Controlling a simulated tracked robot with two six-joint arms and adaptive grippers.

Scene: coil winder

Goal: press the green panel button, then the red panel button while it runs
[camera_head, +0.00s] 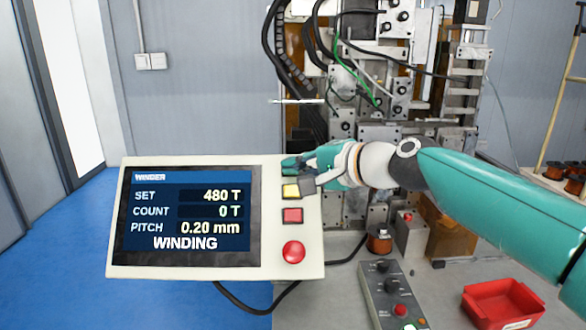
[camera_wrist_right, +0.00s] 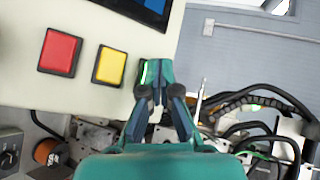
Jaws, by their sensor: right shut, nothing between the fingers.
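The control panel (camera_head: 215,272) shows "WINDING" on its screen (camera_head: 185,212), with SET 480 T, COUNT 0 T and PITCH 0.20 mm. My right gripper (camera_head: 300,172) is shut and empty at the upper end of the button column. In the right wrist view its fingertips (camera_wrist_right: 155,75) lie over the green button (camera_wrist_right: 144,74), which shows only as a bright green sliver. I cannot tell whether they touch it. The square red panel button (camera_head: 292,215) is clear of the gripper, below the yellow button (camera_head: 291,191); it also shows in the right wrist view (camera_wrist_right: 60,52). My left gripper is out of view.
A round red knob (camera_head: 293,252) sits below the square red button. Behind the panel stands the winder machine (camera_head: 375,130) with cables. A grey control box (camera_head: 388,292) and a red tray (camera_head: 500,303) are at the lower right. Free room lies in front of the panel.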

